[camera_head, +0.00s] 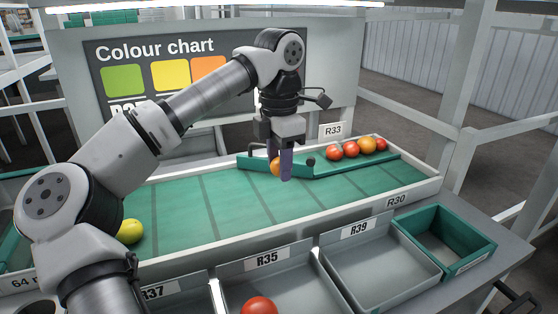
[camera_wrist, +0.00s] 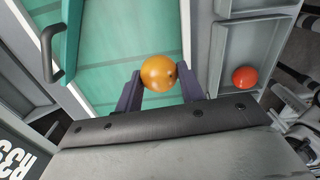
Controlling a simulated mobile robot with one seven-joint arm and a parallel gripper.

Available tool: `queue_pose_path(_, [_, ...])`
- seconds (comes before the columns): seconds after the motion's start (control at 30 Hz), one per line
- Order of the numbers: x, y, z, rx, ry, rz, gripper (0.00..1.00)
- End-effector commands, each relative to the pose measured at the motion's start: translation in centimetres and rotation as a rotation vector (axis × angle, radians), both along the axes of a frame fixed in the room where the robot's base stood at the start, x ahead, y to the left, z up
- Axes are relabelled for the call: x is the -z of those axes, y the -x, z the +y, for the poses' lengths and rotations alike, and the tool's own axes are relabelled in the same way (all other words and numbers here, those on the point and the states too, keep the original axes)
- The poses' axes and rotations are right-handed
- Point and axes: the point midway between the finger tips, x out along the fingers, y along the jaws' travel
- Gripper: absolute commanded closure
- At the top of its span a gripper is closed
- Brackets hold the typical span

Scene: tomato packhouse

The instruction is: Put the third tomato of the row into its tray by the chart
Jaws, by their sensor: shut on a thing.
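My gripper (camera_head: 284,166) is shut on an orange tomato (camera_wrist: 158,73), which sits between the two fingers in the wrist view. In the head view the tomato (camera_head: 275,167) is partly hidden behind a finger, over the far side of the green belt. Several red and orange tomatoes (camera_head: 350,150) stand in a row in the green channel (camera_head: 330,171) to the right. The colour chart (camera_head: 123,80) is at the back, with green, yellow and orange patches; my arm hides the rest. Grey trays R37, R35 (camera_head: 284,273) and R39 (camera_head: 375,262) stand along the front.
A red tomato (camera_head: 259,306) lies in tray R35; a red one also shows in a tray in the wrist view (camera_wrist: 245,77). A yellow-green tomato (camera_head: 130,231) is on the belt (camera_head: 220,210) at left. Tray R39 and the green crate (camera_head: 466,256) look empty.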

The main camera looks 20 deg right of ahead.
Motion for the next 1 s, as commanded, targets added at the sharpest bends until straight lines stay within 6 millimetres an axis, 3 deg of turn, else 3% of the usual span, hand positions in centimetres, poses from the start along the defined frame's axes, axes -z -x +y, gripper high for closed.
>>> queue_pose_path(0.17, [0.0,0.0,0.0,0.0,0.0,0.0,0.73])
queue_pose_path(0.37, [0.2,3.0,-3.0,0.138,0.0,0.002,0.73])
queue_pose_path(0.57, [0.7,7.7,-6.6,0.34,0.001,0.004,0.73])
queue_pose_path(0.7, [1.1,12.2,-9.0,0.519,0.002,0.003,0.73])
queue_pose_path(0.83, [1.6,15.6,-10.2,0.653,0.001,0.0,0.73])
queue_pose_path(1.0, [2.0,17.9,-10.8,0.741,0.0,0.0,0.73])
